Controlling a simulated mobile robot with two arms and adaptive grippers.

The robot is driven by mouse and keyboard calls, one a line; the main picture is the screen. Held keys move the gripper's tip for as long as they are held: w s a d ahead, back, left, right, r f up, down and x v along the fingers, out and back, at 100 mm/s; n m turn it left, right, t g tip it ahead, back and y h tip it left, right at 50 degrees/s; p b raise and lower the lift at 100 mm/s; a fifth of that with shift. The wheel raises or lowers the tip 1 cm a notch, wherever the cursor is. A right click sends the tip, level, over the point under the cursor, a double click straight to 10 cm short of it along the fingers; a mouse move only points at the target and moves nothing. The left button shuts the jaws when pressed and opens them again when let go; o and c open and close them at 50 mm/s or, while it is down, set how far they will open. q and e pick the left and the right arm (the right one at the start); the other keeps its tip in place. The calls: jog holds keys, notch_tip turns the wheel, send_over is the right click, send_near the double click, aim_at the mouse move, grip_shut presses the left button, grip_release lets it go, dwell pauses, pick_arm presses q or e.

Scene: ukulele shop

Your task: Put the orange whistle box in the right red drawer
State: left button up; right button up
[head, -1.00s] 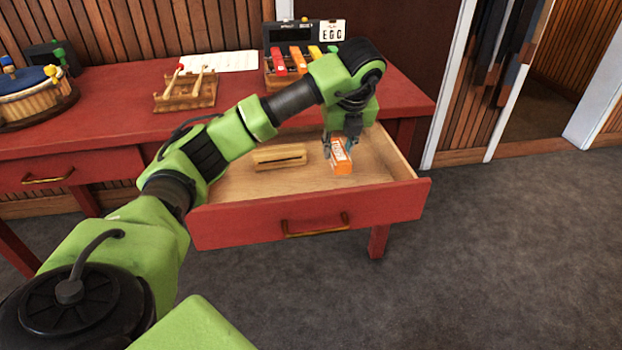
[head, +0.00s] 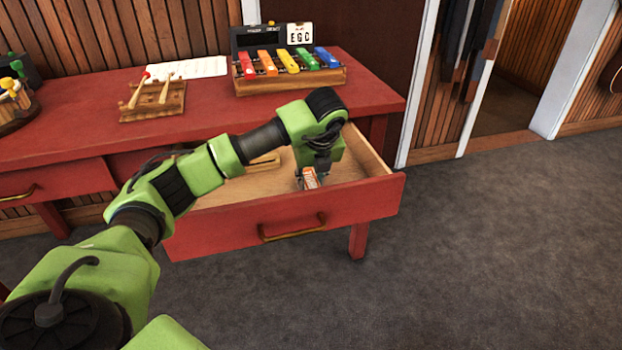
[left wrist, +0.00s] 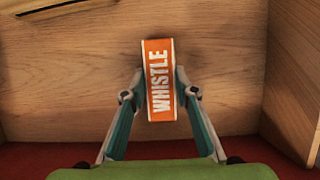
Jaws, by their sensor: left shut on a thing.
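The orange whistle box (head: 310,178), with white lettering on its label, is between the fingers of my left gripper (head: 311,184). In the left wrist view the box (left wrist: 160,80) stands out between both teal-lined fingers (left wrist: 160,100), which are shut on it. The right red drawer (head: 285,225) is pulled open, and the box is low inside it, over the wooden bottom. I cannot tell whether the box touches the bottom. My right gripper is not in view.
A wooden slotted block (head: 264,162) lies in the drawer, partly hidden by my left arm. On the red table (head: 215,112) stand a colored-bar instrument (head: 290,78), a wooden rack with mallets (head: 152,105) and a white sheet (head: 188,67). Bare drawer bottom surrounds the box.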

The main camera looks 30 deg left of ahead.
aim_at(311, 180)
pick_arm(q)
jog(key=o, duration=0.9)
jog(key=shift+r, duration=0.1)
jog(key=p+v, duration=0.1)
jog(key=v, duration=0.3)
jog(key=shift+r, duration=0.25)
jog(key=p+v, duration=0.1)
jog(key=v, duration=0.6)
jog(key=shift+d+r, duration=0.1)
jog(key=shift+r, duration=0.1)
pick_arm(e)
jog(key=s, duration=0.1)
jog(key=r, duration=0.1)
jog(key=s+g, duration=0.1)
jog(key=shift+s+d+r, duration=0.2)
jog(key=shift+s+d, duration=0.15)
